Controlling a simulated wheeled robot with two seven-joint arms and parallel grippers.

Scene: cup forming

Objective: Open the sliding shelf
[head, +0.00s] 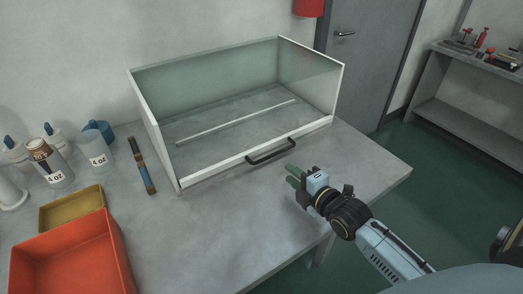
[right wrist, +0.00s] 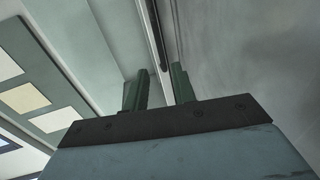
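The sliding shelf is a clear glass case with a white frame (head: 225,165), standing on the grey table. A black bar handle (head: 271,151) is fixed to its front edge, and the front rail sits against the side frames. My right gripper (head: 292,174) is just right of and in front of the handle, apart from it, with its green fingers pointing toward the case. The right wrist view shows the two fingers (right wrist: 160,90) spread with an empty gap between them. A dark strip runs beyond the fingers there; I cannot tell whether it is the handle. My left gripper is not in view.
A red bin (head: 70,262), a yellow tray (head: 72,208) and several bottles stand on the table's left side. A slim brown-and-blue tool (head: 142,165) lies left of the case. The table (head: 220,225) is clear in front of the case.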

